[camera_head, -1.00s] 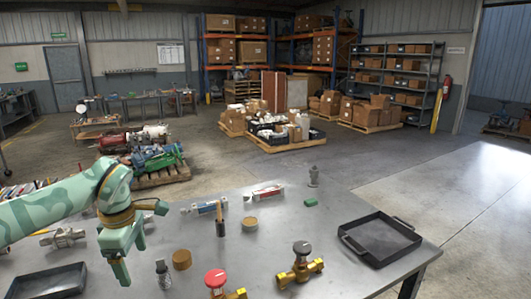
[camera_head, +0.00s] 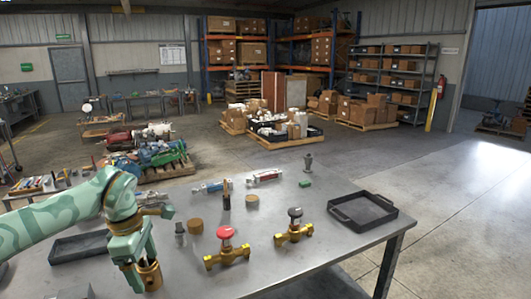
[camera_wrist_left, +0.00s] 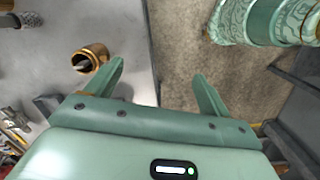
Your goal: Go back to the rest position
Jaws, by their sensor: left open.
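My left gripper (camera_head: 138,272) is at the lower left in the head view, near the front edge of the grey metal table (camera_head: 270,262). In the left wrist view the two fingers of this gripper (camera_wrist_left: 159,72) are spread, with nothing between them. A brass cylindrical fitting (camera_head: 151,277) is beside the gripper in the head view. The same fitting (camera_wrist_left: 91,58) lies outside the left finger in the wrist view. My right gripper is not in view.
A red-knobbed valve (camera_head: 226,249), a dark-knobbed valve (camera_head: 294,228), a black handled tray (camera_head: 378,222) and a dark shallow tray (camera_head: 78,246) are on the table. In the wrist view, bare floor (camera_wrist_left: 178,35) lies past the table edge.

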